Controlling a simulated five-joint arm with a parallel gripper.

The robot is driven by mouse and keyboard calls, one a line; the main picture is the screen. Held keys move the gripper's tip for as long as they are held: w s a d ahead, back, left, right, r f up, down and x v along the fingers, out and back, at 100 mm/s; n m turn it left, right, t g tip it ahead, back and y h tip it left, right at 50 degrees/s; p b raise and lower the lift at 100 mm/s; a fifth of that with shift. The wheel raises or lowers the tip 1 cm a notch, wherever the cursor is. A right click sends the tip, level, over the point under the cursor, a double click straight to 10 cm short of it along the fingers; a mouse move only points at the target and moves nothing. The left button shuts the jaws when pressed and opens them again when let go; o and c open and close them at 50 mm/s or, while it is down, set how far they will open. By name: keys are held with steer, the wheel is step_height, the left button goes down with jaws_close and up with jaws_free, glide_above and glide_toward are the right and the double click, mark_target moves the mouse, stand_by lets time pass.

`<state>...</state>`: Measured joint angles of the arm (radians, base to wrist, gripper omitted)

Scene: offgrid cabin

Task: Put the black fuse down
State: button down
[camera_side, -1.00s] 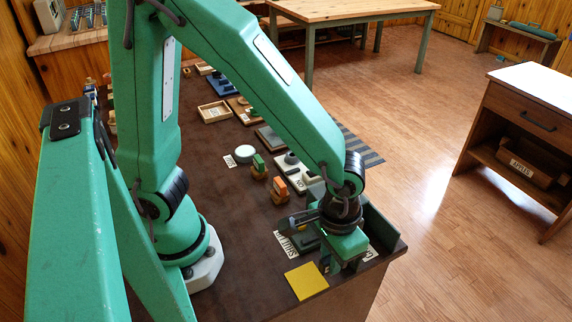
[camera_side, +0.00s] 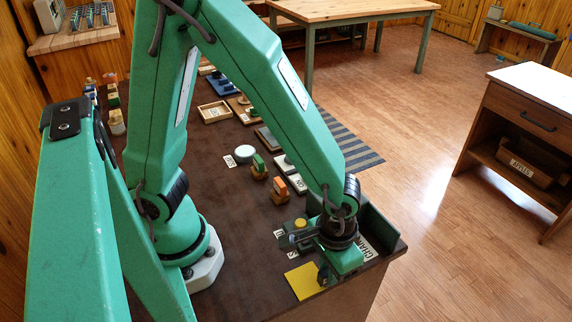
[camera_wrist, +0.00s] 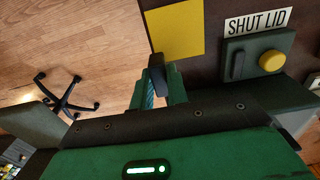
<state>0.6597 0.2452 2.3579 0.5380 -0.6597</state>
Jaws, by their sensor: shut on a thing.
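The black fuse (camera_wrist: 157,66) is a small dark upright piece between my fingertips in the wrist view. My gripper (camera_wrist: 158,88) is shut on it. In the side view my gripper (camera_side: 325,275) hangs low at the right edge of the yellow square (camera_side: 305,281), near the table's front end. The yellow square also shows in the wrist view (camera_wrist: 174,32), with the fuse at its lower left edge and overlapping it in the picture. I cannot tell whether the fuse touches the surface. In the side view my fingers mostly hide the fuse.
A grey panel (camera_wrist: 239,61) with a yellow button (camera_wrist: 271,61) and a "SHUT LID" label (camera_wrist: 257,22) lies right of the square in the wrist view. The dark table (camera_side: 215,214) carries wooden blocks and a white round piece (camera_side: 244,153) farther back. Its front edge is close.

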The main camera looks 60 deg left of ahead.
steer(key=shift+f, duration=0.15)
steer(key=c, duration=1.4)
jaws_free()
steer(key=shift+r, duration=0.2)
steer(key=shift+r, duration=6)
